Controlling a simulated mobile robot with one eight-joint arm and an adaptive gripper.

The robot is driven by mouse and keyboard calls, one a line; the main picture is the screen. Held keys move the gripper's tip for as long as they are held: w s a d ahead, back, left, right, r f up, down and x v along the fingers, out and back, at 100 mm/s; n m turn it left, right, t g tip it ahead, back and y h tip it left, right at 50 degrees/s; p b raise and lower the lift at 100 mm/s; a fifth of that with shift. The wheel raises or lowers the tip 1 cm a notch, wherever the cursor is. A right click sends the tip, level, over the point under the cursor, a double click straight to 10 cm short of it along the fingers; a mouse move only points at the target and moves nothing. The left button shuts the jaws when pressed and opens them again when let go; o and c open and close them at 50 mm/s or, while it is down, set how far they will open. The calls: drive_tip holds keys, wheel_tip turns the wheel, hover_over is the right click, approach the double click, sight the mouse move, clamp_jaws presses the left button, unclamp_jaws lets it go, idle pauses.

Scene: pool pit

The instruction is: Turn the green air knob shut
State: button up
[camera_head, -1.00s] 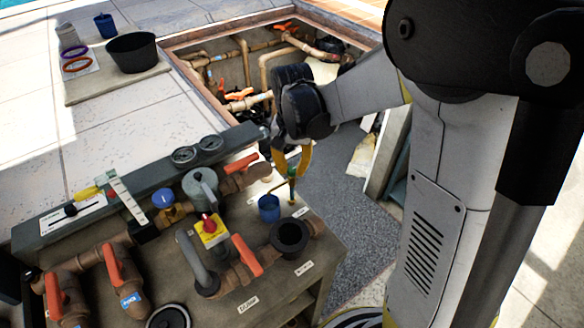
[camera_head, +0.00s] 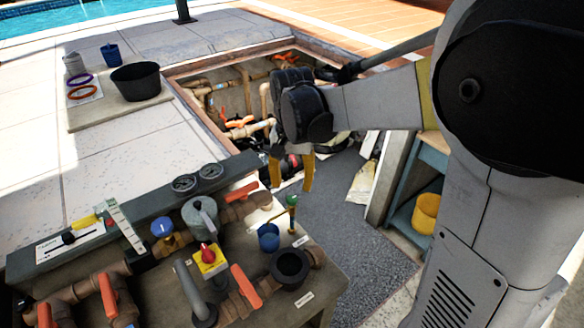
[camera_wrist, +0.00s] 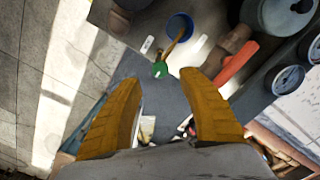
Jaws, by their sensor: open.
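The green air knob (camera_head: 292,199) tops a thin brass stem at the right end of the pipe bench, beside a small blue cup (camera_head: 268,237). In the wrist view the green knob (camera_wrist: 159,70) shows just beyond the fingertips, roughly midway between them, with the blue cup (camera_wrist: 180,25) behind it. My gripper (camera_head: 292,187) has yellow fingers pointing down. It is open and empty, above the knob in the head view and apart from it. The knob's turn position cannot be told.
Orange-handled valves (camera_head: 246,286), a red-and-yellow switch (camera_head: 208,257) and a blue knob (camera_head: 162,229) crowd the bench left of the green knob. A black round cup (camera_head: 290,268) stands in front. The open pit (camera_head: 232,95) with pipes lies behind.

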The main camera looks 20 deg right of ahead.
wheel_tip(320, 180, up, 6)
drive_tip(key=shift+r, duration=0.1)
idle(0.4)
drive_tip(key=n+t+b, duration=0.6)
drive_tip(key=t+b, duration=0.1)
approach(292, 198)
drive_tip(key=s+a+f, duration=0.1)
drive_tip(key=s+f, duration=0.2)
drive_tip(key=s, duration=0.6)
drive_tip(key=shift+w+a+f, duration=0.15)
drive_tip(key=shift+w, duration=0.05)
idle(0.7)
